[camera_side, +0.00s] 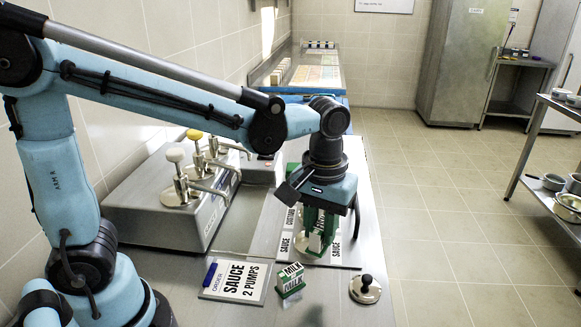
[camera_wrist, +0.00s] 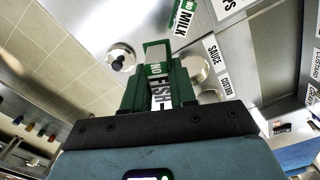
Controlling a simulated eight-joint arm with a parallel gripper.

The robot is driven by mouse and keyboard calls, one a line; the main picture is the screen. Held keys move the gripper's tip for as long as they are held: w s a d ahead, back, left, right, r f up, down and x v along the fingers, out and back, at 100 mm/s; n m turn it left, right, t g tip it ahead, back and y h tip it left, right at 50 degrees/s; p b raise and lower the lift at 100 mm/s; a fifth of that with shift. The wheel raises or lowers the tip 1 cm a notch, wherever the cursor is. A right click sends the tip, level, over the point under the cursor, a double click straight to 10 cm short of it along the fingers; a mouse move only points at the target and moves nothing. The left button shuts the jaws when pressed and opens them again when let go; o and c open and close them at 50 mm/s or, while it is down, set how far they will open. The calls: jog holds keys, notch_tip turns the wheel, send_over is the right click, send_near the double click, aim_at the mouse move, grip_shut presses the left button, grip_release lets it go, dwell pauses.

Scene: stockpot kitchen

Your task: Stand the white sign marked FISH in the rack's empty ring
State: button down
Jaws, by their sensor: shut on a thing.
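My gripper (camera_side: 318,240) is low over the counter's front half, pointing down. In the wrist view its green fingers (camera_wrist: 160,92) are shut on the FISH sign (camera_wrist: 160,72), a white plate with black letters and a green upper part. The side view hides most of the sign behind the fingers. I cannot clearly make out the rack or its empty ring, and cannot tell whether the sign touches anything below. Round metal shapes (camera_wrist: 196,68) show beside the fingers in the wrist view, next to SAUCE and CUSTARD labels (camera_wrist: 214,52).
A knobbed steel lid (camera_side: 365,289) is to the right. The pump dispenser (camera_side: 185,205) stands left, by the wall.

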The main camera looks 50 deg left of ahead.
jog(key=w+a+f, duration=0.1)
jog(key=a+f, duration=0.1)
jog(key=w+a+f, duration=0.2)
jog(key=a, duration=0.1)
jog(key=w+a+f, duration=0.1)
jog(key=w+a, duration=0.1)
jog(key=a, duration=0.1)
jog(key=shift+w+f, duration=0.1)
jog(key=shift+f, duration=2.25)
jog(key=shift+f, duration=0.1)
jog(key=c, duration=0.9)
grip_release()
notch_tip(320, 180, up, 12)
jog(key=f, duration=0.1)
jog(key=s+a+m+t, duration=0.1)
jog(key=s+m+t, duration=0.3)
jog(key=s+t, duration=0.3)
jog(key=shift+s+a+r+m, duration=0.3)
jog(key=shift+s+a+r, duration=0.05)
jog(key=shift+s, duration=0.9)
